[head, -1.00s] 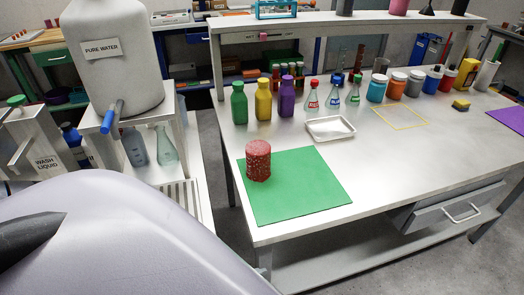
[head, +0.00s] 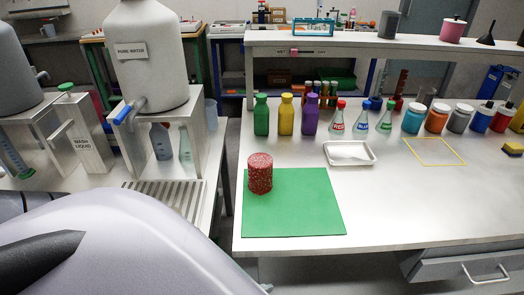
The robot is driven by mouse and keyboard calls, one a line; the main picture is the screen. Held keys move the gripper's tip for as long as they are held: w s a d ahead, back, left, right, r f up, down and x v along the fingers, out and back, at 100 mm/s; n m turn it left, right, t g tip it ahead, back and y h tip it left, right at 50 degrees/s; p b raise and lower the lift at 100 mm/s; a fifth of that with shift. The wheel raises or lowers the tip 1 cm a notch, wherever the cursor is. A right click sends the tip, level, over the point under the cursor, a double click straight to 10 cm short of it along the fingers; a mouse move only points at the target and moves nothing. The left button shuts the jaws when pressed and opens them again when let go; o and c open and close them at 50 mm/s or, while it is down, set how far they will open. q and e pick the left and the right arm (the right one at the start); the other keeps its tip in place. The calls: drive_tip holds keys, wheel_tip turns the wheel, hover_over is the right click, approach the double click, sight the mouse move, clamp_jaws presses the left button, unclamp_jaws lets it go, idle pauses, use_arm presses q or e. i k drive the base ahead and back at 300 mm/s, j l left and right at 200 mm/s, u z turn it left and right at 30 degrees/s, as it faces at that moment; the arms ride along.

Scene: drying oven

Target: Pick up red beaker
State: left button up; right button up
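The red beaker (head: 260,174) stands upright on the green mat (head: 300,210), near the mat's back left corner. It has a speckled red surface. The mat lies on the light grey workbench at its front left. A large pale part of my own body fills the lower left of the head view, with a dark piece on it. Neither of my grippers shows in the head view, and nothing touches the beaker.
Behind the beaker stand green (head: 261,114), yellow (head: 286,114) and purple (head: 310,114) bottles. A white tray (head: 349,161) lies behind the mat, to the right. A wash stand with the pure water tank (head: 148,55) is left. The bench's front right is clear.

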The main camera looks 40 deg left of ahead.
sight(260, 165)
drive_tip(key=i+l+u, duration=0.25)
drive_tip(key=l, duration=0.15)
drive_tip(key=l+u, duration=0.2)
drive_tip(key=l, duration=0.2)
drive_tip(key=i+l+u, duration=0.1)
drive_tip(key=l+u, duration=0.15)
drive_tip(key=l, duration=0.2)
